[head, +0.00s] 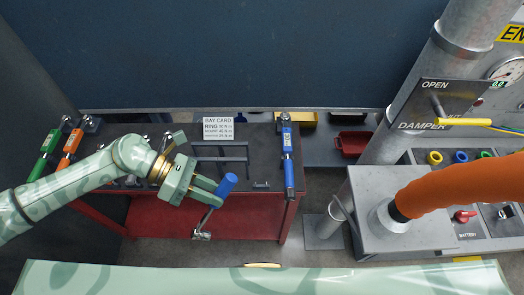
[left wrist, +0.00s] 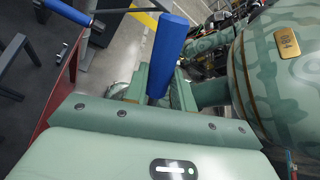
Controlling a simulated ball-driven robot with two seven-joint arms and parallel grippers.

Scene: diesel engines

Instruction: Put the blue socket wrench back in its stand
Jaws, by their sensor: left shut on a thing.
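The blue socket wrench (head: 227,184) is in my left gripper (head: 207,191), which is shut on its blue handle. The wrench hangs tilted in front of the bench, its metal head (head: 201,235) low and to the left. In the left wrist view, the blue handle (left wrist: 168,48) stands between the fingers of the left gripper (left wrist: 158,88). A dark grey bar frame (head: 220,144), which looks like the stand, is on the bench top behind the gripper. It partly shows in the left wrist view (left wrist: 15,62). My right gripper is not in view.
A blue tool with a display (head: 288,160) lies along the red bench's (head: 265,205) right end. Green (head: 43,155) and orange (head: 70,147) tools lie at its left. A bay card (head: 218,128) stands behind the frame. A grey cabinet with an orange hose (head: 460,195) is at right.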

